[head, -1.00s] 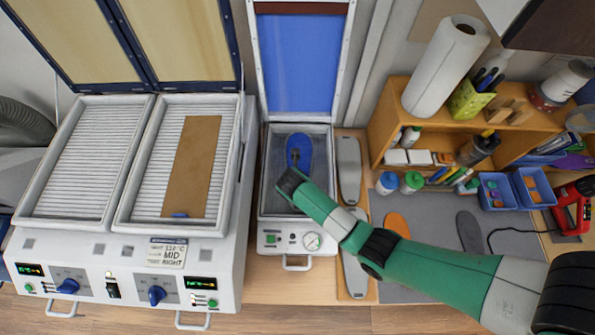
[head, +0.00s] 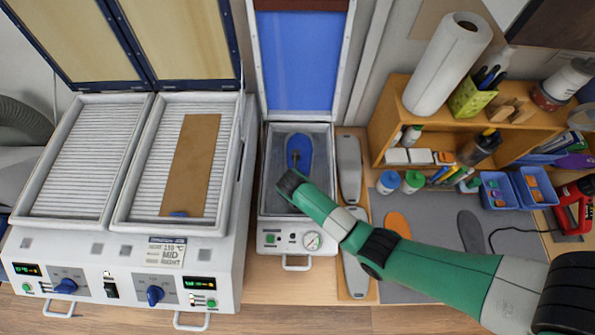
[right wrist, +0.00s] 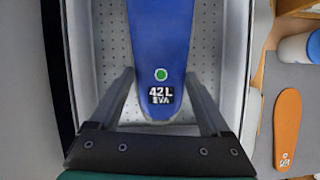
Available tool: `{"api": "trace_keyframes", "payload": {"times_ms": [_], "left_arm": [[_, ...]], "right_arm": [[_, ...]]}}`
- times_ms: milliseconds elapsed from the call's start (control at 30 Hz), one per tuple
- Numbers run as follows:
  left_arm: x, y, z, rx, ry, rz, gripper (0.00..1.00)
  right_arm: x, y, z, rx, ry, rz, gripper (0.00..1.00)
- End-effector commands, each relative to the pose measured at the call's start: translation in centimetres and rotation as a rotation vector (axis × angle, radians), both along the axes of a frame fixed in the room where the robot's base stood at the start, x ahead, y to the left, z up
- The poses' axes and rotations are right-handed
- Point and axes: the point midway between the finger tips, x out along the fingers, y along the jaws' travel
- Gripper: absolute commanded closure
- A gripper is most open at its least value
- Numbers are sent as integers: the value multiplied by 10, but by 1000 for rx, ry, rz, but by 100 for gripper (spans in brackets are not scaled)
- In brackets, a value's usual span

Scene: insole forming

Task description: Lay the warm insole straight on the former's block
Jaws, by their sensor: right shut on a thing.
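The blue insole (head: 305,152) lies lengthwise in the former's open box (head: 327,180), its toe end toward the back. In the right wrist view the insole (right wrist: 163,40) shows a green dot and a "42 L EVA" mark near its heel and looks nearly straight. My right gripper (right wrist: 162,85) is shut on the insole's heel end, one finger along each side. In the head view my right wrist hides the heel. The block is not seen apart from the insole, and I cannot tell whether the insole touches it. My left gripper is not in view.
The former's blue-lined lid (head: 302,65) stands open behind. A two-bay heater (head: 140,255) stands left, with a brown sheet (head: 192,165) in its right bay. Grey insole shapes (head: 349,170) lie right of the former. An orange insole (head: 397,224) lies on the grey mat.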

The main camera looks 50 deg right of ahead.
Motion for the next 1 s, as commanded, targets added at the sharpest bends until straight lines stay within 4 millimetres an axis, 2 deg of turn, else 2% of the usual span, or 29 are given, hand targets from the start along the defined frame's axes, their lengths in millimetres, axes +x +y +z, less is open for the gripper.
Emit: {"api": "trace_keyframes", "payload": {"times_ms": [267, 300, 400, 700, 867, 1000], "left_arm": [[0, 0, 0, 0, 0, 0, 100], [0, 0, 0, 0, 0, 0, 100], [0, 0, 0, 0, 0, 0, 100], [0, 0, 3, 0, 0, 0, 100], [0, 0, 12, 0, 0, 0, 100], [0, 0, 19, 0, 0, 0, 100]], "right_arm": [[0, 0, 0, 0, 0, 0, 75], [0, 0, 0, 0, 0, 0, 16], [0, 0, 0, 0, 0, 0, 0], [-1, 2, 6, 0, -1, 0, 0], [-6, 11, 33, 0, -4, 2, 0], [-13, 22, 64, 0, -5, 2, 0]]}}
